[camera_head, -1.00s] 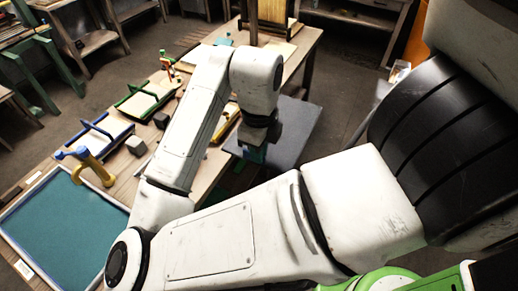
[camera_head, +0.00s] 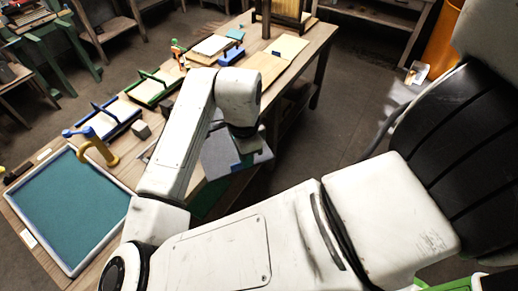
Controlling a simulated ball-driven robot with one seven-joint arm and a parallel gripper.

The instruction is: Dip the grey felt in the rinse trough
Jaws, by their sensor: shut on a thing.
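My gripper (camera_head: 244,148) hangs in the middle of the view, beyond my forearm, pointing down. It is shut on a flat grey sheet (camera_head: 219,157), which looks like the grey felt; a small teal piece shows at the grip. My wrist hides part of the sheet and the fingertips. A wide shallow tray (camera_head: 75,215) with a teal surface and pale rim lies at the left front of the bench, apart from my gripper. I cannot tell whether this tray is the rinse trough.
Along the bench stand a blue-handled frame (camera_head: 116,117), a green-handled frame (camera_head: 155,84), a yellow hooked part (camera_head: 97,150) and a small grey block (camera_head: 141,130). Boards (camera_head: 268,72) lie at the far end. The floor (camera_head: 325,125) right of the bench is clear.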

